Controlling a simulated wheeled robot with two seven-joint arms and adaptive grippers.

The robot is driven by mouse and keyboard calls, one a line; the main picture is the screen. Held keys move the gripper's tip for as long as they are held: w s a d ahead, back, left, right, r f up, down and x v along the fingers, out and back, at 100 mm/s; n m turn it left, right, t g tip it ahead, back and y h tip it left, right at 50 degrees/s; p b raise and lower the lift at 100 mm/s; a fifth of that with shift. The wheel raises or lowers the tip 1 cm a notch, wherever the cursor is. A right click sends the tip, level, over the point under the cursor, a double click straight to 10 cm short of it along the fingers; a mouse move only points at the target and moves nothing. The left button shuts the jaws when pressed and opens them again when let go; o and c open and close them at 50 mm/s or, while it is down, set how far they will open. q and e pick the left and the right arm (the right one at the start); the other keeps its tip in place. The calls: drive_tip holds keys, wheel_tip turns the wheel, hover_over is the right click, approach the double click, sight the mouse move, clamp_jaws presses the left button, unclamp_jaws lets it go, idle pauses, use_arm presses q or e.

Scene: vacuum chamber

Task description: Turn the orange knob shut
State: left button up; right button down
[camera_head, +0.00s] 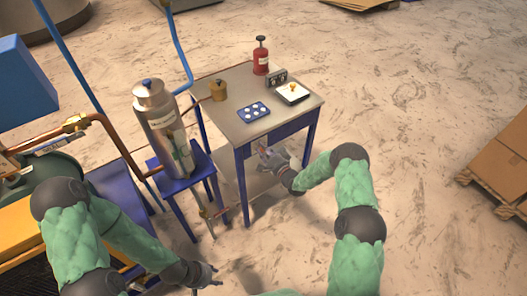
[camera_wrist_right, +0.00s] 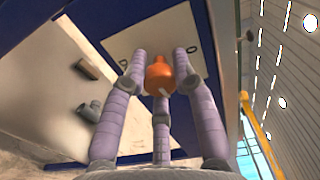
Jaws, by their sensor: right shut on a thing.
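The orange knob (camera_wrist_right: 158,76) sits on a white panel (camera_wrist_right: 130,45) with dark marks on it, in the right wrist view. My right gripper (camera_wrist_right: 160,72) has its lilac-grey fingers closed around the knob, which shows between them. In the head view my right gripper (camera_head: 270,156) is by the front side of the blue-legged table, below its top; the knob is largely hidden there. My left gripper (camera_head: 213,275) is low at the bottom of the head view, fingers spread and empty, away from the table.
A metal cylinder (camera_head: 160,120) stands left. Floor between is clear.

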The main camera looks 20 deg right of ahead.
drive_tip(key=n+b, duration=0.2)
drive_tip(key=n, duration=0.1)
drive_tip(key=shift+f+n+b, duration=0.15)
drive_tip(key=shift+n+b, duration=0.15)
drive_tip(key=n+b, duration=0.3)
drive_tip(key=n, duration=0.1)
drive_tip(key=shift+n, duration=0.3)
drive_tip(key=n+b, duration=0.3)
drive_tip(key=n, duration=0.2)
drive_tip(key=shift+b, duration=0.3)
drive_tip(key=shift+n+b, duration=0.9)
drive_tip(key=shift+n, duration=0.6)
drive_tip(key=c, duration=1)
unclamp_jaws()
